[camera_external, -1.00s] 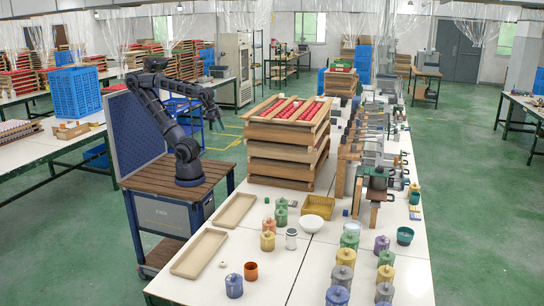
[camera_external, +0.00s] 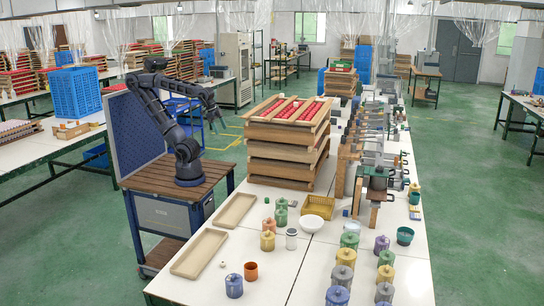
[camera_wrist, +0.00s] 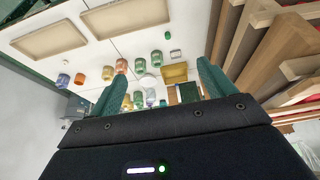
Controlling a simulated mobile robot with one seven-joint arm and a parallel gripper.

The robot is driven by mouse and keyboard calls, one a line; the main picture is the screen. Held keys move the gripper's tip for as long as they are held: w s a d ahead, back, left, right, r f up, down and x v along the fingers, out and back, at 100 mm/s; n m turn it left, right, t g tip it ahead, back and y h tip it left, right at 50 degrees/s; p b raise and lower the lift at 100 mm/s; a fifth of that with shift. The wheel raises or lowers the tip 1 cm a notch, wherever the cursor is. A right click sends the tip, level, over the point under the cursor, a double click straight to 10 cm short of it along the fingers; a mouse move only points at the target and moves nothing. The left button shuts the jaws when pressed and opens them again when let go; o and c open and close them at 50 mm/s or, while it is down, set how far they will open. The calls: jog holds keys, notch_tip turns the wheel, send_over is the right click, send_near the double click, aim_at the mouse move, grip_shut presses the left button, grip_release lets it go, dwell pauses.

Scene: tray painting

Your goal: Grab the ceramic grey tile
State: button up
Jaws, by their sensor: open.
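I cannot pick out the ceramic grey tile with certainty. A small flat greyish piece (camera_external: 293,204) lies on the white table beside the green jars in the external view. A small pale piece (camera_wrist: 176,54) lies near the jars in the wrist view; I cannot tell whether it is the tile. My gripper (camera_external: 214,112) is raised at the left of the stacked wooden frames, well away from the tabletop items. In the wrist view my gripper (camera_wrist: 162,70) shows its two green fingers spread apart, open, with nothing held between them.
Two beige trays (camera_external: 173,268) (camera_external: 218,221) lie along the table's left edge. A white bowl (camera_external: 312,224), a yellow basket (camera_external: 318,206) and several coloured jars (camera_external: 268,241) stand nearby. The stack of wooden frames (camera_external: 285,155) is a tall obstacle beside my arm.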

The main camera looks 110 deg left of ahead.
jog(key=n+g+h, duration=0.1)
jog(key=n+g, duration=0.4)
jog(key=n, duration=1.3)
send_over(292, 202)
jog(key=a, duration=0.1)
notch_tip(292, 202, down, 32)
jog(key=f, duration=0.7)
jog(key=d+f, duration=0.1)
jog(key=f, duration=0.3)
jog(key=shift+c, duration=0.2)
jog(key=c, duration=1.1)
